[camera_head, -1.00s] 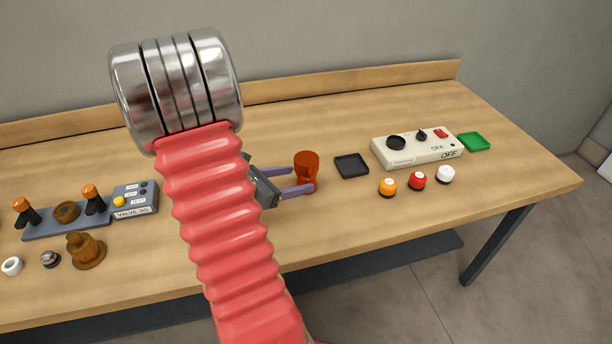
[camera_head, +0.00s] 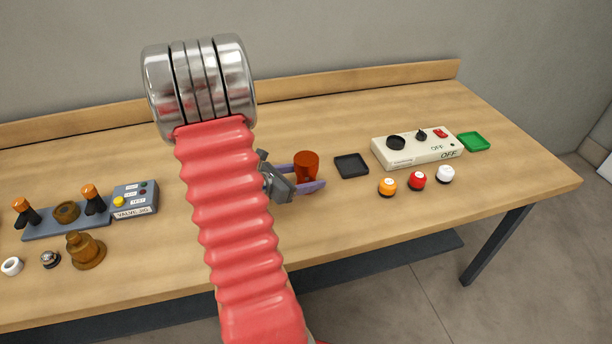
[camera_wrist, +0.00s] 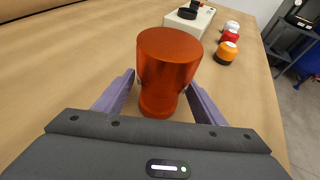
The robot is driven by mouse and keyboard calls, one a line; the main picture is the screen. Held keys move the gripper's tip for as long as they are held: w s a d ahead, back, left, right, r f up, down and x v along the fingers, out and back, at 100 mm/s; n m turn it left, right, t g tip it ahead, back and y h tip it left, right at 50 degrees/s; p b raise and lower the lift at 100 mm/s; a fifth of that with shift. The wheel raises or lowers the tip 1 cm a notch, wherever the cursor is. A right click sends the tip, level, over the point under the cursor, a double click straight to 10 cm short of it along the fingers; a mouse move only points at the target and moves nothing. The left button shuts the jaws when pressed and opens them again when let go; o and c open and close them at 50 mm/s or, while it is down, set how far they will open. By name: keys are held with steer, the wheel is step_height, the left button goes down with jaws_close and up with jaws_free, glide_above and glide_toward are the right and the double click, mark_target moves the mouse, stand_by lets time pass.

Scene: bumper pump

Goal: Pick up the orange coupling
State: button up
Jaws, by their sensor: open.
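The orange coupling (camera_head: 307,165) stands upright on the wooden table, left of a black square tray. It has a wide top and a narrower lower part, seen close up in the wrist view (camera_wrist: 168,62). My gripper (camera_head: 312,178) is open, with its two purple fingers around the coupling, one on each side. In the wrist view the fingers (camera_wrist: 163,92) flank the coupling's lower part, with small gaps showing at the sides. The near finger hides the coupling's base in the head view.
Right of the coupling are the black tray (camera_head: 351,166), a white switch box (camera_head: 417,149), a green tray (camera_head: 474,142) and orange (camera_head: 387,186), red (camera_head: 417,181) and white (camera_head: 445,175) buttons. A valve panel (camera_head: 134,200) and a brown stepped part (camera_head: 84,251) stand at left.

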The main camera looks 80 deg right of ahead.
stand_by(0.4)
steer(key=c, duration=1.3)
